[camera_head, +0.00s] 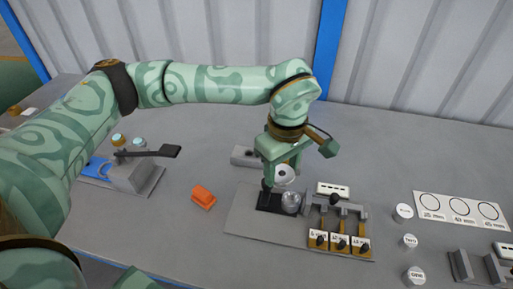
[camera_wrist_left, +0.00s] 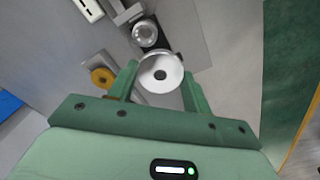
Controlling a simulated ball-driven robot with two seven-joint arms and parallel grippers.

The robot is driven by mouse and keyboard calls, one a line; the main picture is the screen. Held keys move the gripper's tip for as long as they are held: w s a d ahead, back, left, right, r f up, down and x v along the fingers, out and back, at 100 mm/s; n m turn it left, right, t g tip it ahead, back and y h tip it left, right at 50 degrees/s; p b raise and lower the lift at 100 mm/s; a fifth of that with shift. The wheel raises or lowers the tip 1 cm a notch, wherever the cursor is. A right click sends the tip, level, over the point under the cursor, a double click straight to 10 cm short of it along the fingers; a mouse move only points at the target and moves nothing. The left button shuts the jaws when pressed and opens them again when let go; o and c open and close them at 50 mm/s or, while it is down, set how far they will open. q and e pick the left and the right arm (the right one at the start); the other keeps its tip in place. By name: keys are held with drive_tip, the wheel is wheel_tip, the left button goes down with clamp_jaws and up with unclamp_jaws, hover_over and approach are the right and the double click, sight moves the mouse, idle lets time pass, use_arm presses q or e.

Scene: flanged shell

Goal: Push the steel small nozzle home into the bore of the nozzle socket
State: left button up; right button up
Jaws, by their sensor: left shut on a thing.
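My left gripper (camera_head: 282,171) hangs over the workbench and is shut on the steel small nozzle (camera_head: 286,177), a pale round flanged piece. In the left wrist view the nozzle (camera_wrist_left: 161,66) sits between the two green fingers (camera_wrist_left: 160,84), its flange facing the camera with a dark central hole. The nozzle socket (camera_head: 291,202) is a shiny round metal piece beside a dark block, just below the nozzle. The socket also shows in the left wrist view (camera_wrist_left: 145,33), beyond the nozzle and apart from it in the picture. The nozzle's lower end is hidden. My right gripper is not in view.
A rack with several labelled levers (camera_head: 340,240) stands close right of the socket on a grey plate (camera_head: 243,222). An orange block (camera_head: 203,197) lies to the left. A lever device (camera_head: 135,172) stands farther left. Small white cylinders (camera_head: 404,212) stand at right.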

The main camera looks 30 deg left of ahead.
use_arm(q)
drive_tip(key=w+d+m, duration=0.2)
drive_tip(key=m, duration=0.1)
drive_tip(key=shift+w+d, duration=0.2)
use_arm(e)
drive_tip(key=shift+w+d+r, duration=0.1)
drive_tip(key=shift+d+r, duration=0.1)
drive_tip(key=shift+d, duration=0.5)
use_arm(q)
drive_tip(key=shift+d, duration=0.1)
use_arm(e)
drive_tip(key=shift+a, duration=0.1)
